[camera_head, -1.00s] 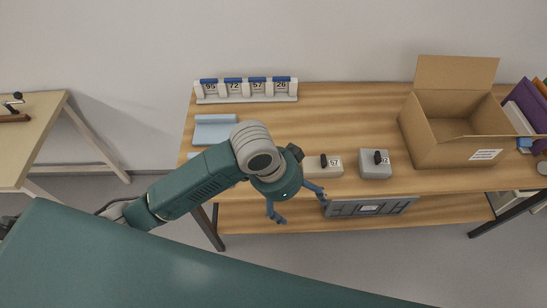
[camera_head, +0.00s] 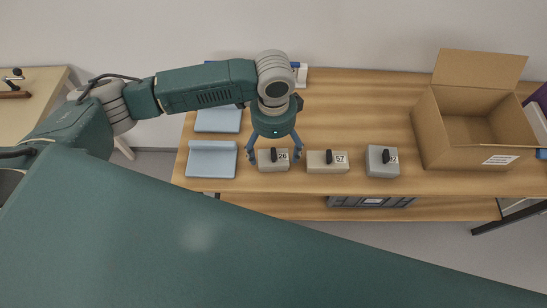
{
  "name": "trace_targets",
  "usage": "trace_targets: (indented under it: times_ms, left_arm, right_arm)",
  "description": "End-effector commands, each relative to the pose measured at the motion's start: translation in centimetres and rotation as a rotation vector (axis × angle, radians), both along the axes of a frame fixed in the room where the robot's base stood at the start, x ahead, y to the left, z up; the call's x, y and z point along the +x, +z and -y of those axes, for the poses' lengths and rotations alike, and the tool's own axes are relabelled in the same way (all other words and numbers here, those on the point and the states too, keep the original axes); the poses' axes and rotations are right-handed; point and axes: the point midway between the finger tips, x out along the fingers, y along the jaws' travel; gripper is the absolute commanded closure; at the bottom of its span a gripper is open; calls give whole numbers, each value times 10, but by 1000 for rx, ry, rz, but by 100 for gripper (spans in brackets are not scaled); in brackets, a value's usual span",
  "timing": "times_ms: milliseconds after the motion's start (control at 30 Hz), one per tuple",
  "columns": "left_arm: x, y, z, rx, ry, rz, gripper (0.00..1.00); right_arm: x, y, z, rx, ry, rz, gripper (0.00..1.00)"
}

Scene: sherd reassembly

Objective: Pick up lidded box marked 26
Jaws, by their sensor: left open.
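The lidded box marked 26 (camera_head: 272,163) is a small pale grey box with a dark knob on its lid. It sits near the front edge of the wooden table (camera_head: 350,110). My left gripper (camera_head: 274,155) is open above it, with one finger at each side of the box. I cannot tell whether the fingers touch it. Two similar boxes stand to its right: the box marked 57 (camera_head: 327,166) and a greyer box (camera_head: 382,166) whose label is partly hidden by its knob. My right gripper is not in view.
An open cardboard box (camera_head: 468,132) stands at the table's right. My left arm hides most of the numbered rack at the back. A grey crate (camera_head: 370,202) is on the lower shelf.

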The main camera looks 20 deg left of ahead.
Motion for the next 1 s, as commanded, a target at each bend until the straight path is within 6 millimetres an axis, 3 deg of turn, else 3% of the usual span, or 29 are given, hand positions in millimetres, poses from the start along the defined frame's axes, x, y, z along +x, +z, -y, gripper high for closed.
trace_targets:
  times_ms: [400, 700, 933, 1000]
  left_arm:
    - [-4, -49, 1, 1, -1, 0, 12]
    - [-4, -54, 1, 0, -2, 2, 12]
    - [-4, -54, 1, 0, -2, 2, 58]
    - [-4, -54, 1, 0, -2, 2, 64]
  right_arm:
    - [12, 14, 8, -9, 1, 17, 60]
    - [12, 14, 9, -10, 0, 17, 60]
    - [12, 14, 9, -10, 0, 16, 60]
    - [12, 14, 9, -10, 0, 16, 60]
